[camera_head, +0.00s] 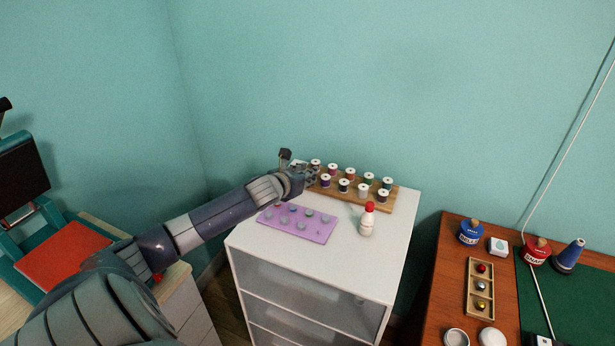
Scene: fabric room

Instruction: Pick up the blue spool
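Several thread spools stand upright in two rows on a wooden rack (335,191) on top of a white drawer cabinet (385,245). A blue cone-shaped spool (569,256) stands on the desk at far right. My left gripper (303,168) is at the rack's left end, close to the nearest spools and hiding that corner. Its fingers are too small to read, and I cannot tell whether it touches a spool. My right gripper is out of view.
A purple tray (297,234) with small round items lies in front of the rack. A white bottle with a red top (367,219) stands to its right. The wooden desk (449,277) holds a blue jar (471,234), a red jar (537,252) and a green mat (590,300).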

